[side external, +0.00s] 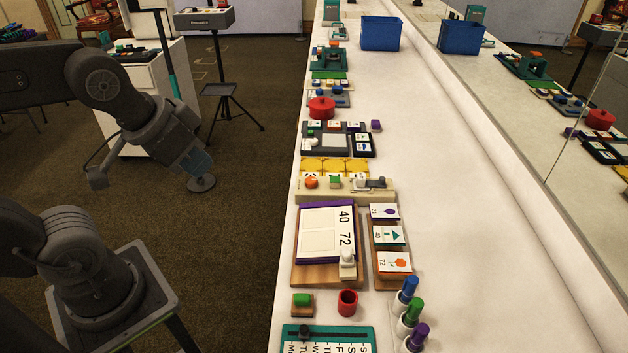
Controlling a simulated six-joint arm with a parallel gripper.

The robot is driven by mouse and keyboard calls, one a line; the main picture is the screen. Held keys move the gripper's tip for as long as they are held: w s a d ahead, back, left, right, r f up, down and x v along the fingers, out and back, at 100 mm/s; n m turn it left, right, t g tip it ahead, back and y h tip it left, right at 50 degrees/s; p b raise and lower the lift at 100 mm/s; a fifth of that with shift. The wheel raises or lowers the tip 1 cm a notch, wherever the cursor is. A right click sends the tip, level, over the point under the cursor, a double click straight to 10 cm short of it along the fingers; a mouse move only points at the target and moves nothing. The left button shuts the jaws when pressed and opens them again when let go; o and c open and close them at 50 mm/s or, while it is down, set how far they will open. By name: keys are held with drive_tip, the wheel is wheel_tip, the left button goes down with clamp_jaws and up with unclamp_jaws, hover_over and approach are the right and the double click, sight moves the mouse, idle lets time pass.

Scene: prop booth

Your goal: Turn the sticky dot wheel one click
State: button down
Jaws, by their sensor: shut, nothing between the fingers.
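No sticky dot wheel can be made out with certainty. Small devices stand along the left side of the long white counter (450,210). A teal device (329,59) with an orange part is towards its far end, too small to read as a wheel or not. A cream block (386,196) nearer the middle carries small orange, green and white pieces and a grey fitting. My gripper (199,163) hangs over the carpet left of the counter, clear of all the devices. It is shut and empty; its fingertips are small and hard to separate from the background.
A red round pot (321,108), a purple-framed board (326,206) and capped markers (411,313) line the counter. A red cup (347,302) stands near the front. A blue bin (381,33) is at the back. The counter's right side is bare, along a mirror.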

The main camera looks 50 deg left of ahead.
drive_tip(key=c, duration=1.9)
unclamp_jaws()
drive_tip(key=shift+o, duration=1)
drive_tip(key=shift+w+r, duration=0.1)
drive_tip(key=o, duration=0.6)
drive_tip(key=w+a+r+m+g, duration=0.1)
drive_tip(key=w+r, duration=0.1)
drive_tip(key=w, duration=0.6)
drive_tip(key=shift+a+m, duration=0.25)
drive_tip(key=shift+m, duration=0.05)
drive_tip(key=o, duration=0.4)
drive_tip(key=w, duration=0.3)
drive_tip(key=w+a+f+m+g, duration=0.1)
drive_tip(key=w, duration=0.2)
drive_tip(key=w+a+m+g, duration=0.1)
drive_tip(key=w, duration=0.2)
drive_tip(key=shift+w+a+f, duration=0.2)
drive_tip(key=shift+w+f, duration=0.15)
drive_tip(key=shift+c, duration=0.2)
drive_tip(key=m+g, duration=0.3)
drive_tip(key=m, duration=0.1)
hover_over(311, 180)
wheel_tip(311, 180, down, 14)
wheel_tip(311, 180, down, 14)
